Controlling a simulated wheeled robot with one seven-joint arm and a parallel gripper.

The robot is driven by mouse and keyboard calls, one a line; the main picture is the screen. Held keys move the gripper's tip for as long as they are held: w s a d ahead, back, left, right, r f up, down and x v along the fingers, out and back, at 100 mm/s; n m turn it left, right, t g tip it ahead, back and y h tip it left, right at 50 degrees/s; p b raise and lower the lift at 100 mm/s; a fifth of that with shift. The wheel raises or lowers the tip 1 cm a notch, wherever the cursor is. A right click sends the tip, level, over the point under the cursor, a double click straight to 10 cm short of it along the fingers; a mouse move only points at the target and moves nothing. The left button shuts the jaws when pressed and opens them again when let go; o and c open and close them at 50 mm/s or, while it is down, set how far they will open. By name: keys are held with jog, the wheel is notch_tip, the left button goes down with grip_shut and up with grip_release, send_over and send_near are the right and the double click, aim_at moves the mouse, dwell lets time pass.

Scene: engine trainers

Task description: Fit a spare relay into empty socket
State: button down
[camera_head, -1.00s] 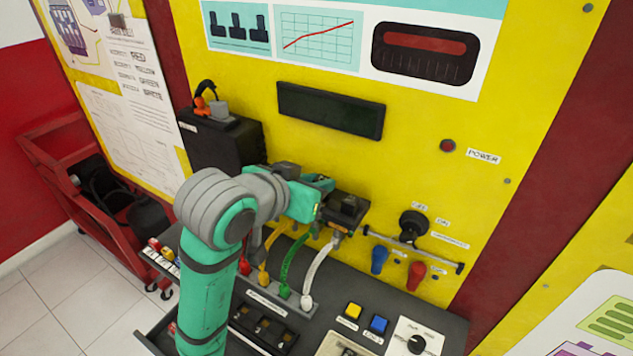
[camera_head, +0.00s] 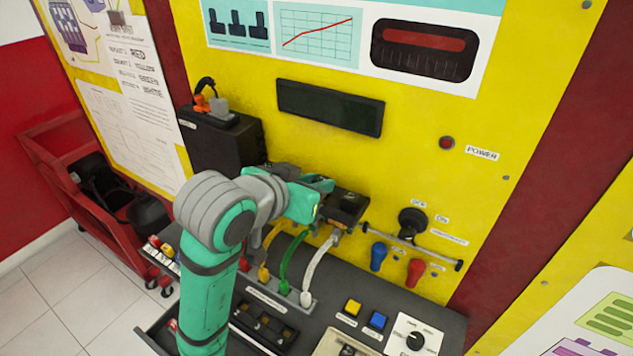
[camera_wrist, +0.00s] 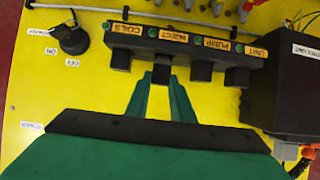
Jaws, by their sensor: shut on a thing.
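My gripper (camera_wrist: 161,97) is shut on a dark relay (camera_wrist: 161,74), which lies between the fingertips in the wrist view. This relay is at the INJECT place of the black relay bank (camera_wrist: 183,43), in line with the other relays. I cannot tell if it is fully seated. Other black relays stand at the COILS (camera_wrist: 120,60), PUMP (camera_wrist: 201,71) and UNIT (camera_wrist: 237,77) places. In the head view my gripper (camera_head: 322,186) is at the relay bank, and my arm hides its left part. The COILS relay (camera_head: 350,202) shows at its right end.
A black box (camera_head: 215,145) with an orange clip stands left of the bank. A rod and a key switch (camera_head: 412,221) are to the right. Yellow, green and white cables (camera_head: 318,262) hang below. A dark tray (camera_head: 262,328) with small blocks sits on the desk.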

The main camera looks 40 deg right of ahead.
jog(key=shift+w+a+f, duration=0.1)
jog(key=shift+w+f, duration=0.05)
jog(key=shift+f, duration=0.3)
dwell(0.3)
jog(key=shift+s+f, duration=0.15)
jog(key=shift+s, duration=0.05)
jog(key=c, duration=1.8)
grip_release()
jog(key=shift+d+r+v, duration=0.1)
jog(key=shift+r+v, duration=0.1)
jog(key=shift+v, duration=1)
jog(key=shift+d+r+v, duration=0.1)
jog(key=shift+r+v, duration=0.1)
jog(key=shift+v, duration=1.05)
jog(key=shift+w, duration=0.15)
jog(key=shift+w+r, duration=0.1)
jog(key=shift+r, duration=1.8)
